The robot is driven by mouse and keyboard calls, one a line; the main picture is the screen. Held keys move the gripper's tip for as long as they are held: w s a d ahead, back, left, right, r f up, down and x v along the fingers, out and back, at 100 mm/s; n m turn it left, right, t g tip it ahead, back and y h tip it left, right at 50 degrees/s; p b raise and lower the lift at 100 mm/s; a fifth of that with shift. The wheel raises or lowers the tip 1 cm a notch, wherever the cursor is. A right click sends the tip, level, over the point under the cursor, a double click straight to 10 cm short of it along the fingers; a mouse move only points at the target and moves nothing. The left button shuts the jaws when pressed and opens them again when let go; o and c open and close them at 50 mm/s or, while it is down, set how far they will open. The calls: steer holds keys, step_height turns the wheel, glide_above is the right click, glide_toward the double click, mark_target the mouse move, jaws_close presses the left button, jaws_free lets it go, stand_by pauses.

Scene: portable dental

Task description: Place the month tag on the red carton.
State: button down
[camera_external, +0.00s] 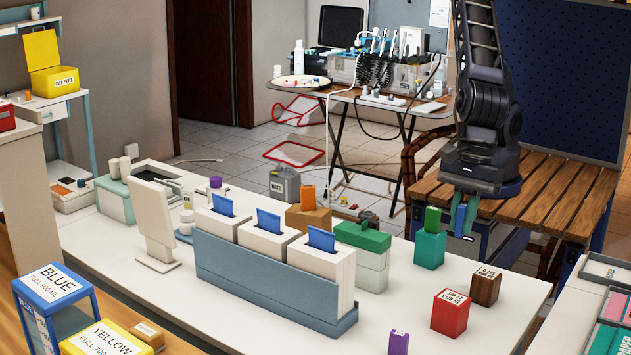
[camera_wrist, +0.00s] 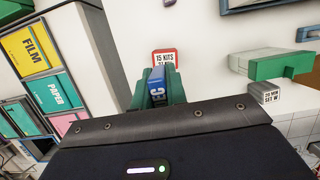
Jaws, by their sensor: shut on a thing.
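The month tag (camera_wrist: 157,88) is a blue piece with white letters that look like "DEC". My gripper (camera_wrist: 158,104) is shut on it, with a green finger on each side. The red carton (camera_external: 450,316) stands upright at the table's front right, with a white "15 KITS" label on top. In the wrist view the red carton (camera_wrist: 165,54) shows beyond the tag, partly covered by the tag and fingers.
A brown carton (camera_external: 486,287) stands right of the red one. White bins (camera_external: 328,271) with blue tags fill the middle of the table.

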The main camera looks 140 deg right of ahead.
mark_target(449, 301)
step_height(449, 301, down, 14)
steer(key=shift+r, duration=0.1)
stand_by(0.5)
steer(key=c, duration=1.4)
jaws_free()
